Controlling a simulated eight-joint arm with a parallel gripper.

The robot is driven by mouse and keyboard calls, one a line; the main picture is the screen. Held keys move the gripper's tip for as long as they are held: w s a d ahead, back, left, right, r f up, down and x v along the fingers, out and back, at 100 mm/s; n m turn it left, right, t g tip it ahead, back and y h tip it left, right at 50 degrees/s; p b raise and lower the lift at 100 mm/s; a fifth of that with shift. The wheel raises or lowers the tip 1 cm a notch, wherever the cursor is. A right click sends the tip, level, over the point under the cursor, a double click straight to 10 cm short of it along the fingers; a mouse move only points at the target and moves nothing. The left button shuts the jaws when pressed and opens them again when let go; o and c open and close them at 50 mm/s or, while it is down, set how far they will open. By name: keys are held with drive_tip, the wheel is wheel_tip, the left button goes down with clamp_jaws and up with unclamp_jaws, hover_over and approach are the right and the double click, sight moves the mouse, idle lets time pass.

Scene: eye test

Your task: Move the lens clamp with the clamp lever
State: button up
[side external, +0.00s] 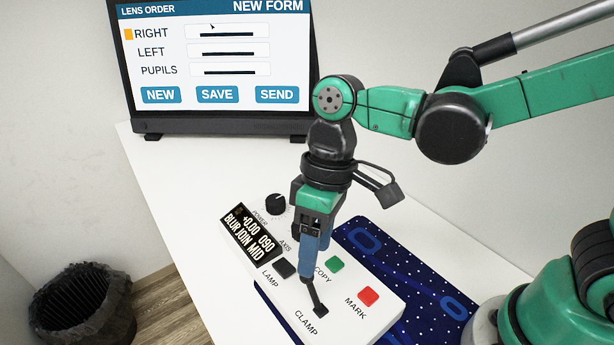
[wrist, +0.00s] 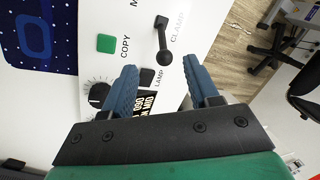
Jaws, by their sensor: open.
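The clamp lever (side external: 319,297) is a short black lever on the white control box (side external: 365,317), beside the word CLAMP. In the wrist view the lever (wrist: 163,38) lies just past the fingertips, lined up with the gap between them. Whether a finger touches the lever is not clear. No lens clamp can be made out.
The box has a black LAMP button (side external: 285,268), a green COPY button (side external: 334,264), a red MARK button (side external: 369,295), a dark knob (side external: 275,204) and a display (side external: 252,232). A monitor (side external: 220,125) stands behind. A starry blue mat (side external: 440,300) lies right. A bin (side external: 82,305) is below left.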

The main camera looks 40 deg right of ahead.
sight(309, 281)
drive_tip(key=shift+s+a+f, duration=0.15)
drive_tip(key=shift+a+f, duration=0.1)
drive_tip(key=shift+a, duration=0.05)
drive_tip(key=shift+x, duration=2.6)
clamp_jaws()
